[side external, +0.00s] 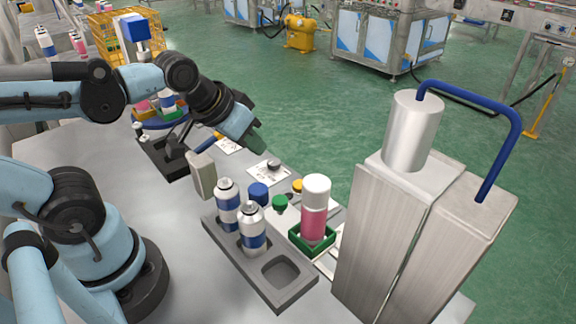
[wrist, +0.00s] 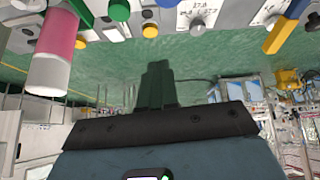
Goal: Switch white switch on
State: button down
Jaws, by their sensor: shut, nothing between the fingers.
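My gripper (side external: 256,146) is shut and empty, held above the row of control panels at the table's far edge. In the wrist view, its dark green fingers (wrist: 157,72) are together, apart from the controls. A dial plate with a round grey knob (side external: 274,165) lies just right of and below the gripper; the knob shows in the wrist view (wrist: 197,25).
A pink-and-white can (side external: 314,210) stands in a green tray (side external: 302,242). Blue (side external: 258,193) and green (side external: 280,202) knobs stand close by. A tall metal machine (side external: 395,225) blocks the right.

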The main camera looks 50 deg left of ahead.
jog(key=w+d+r+n+g, duration=0.2)
jog(key=w+d+n+g, duration=0.9)
jog(key=n, duration=0.6)
jog(key=f, duration=0.4)
jog(key=s+f+t, duration=0.1)
jog(key=f, duration=0.4)
jog(key=f+t, duration=0.1)
jog(key=f, duration=0.3)
jog(key=shift+s+a+f, duration=0.3)
jog(key=shift+s+f, duration=0.05)
jog(key=shift+f, duration=0.05)
jog(key=shift+s+f+t, duration=0.35)
jog(key=shift+t, duration=0.35)
jog(key=shift+s+f+t, duration=0.2)
jog(key=shift+f+t, duration=0.05)
jog(key=shift+t, duration=0.65)
jog(key=shift+s+f, duration=0.1)
jog(key=shift+s, duration=0.05)
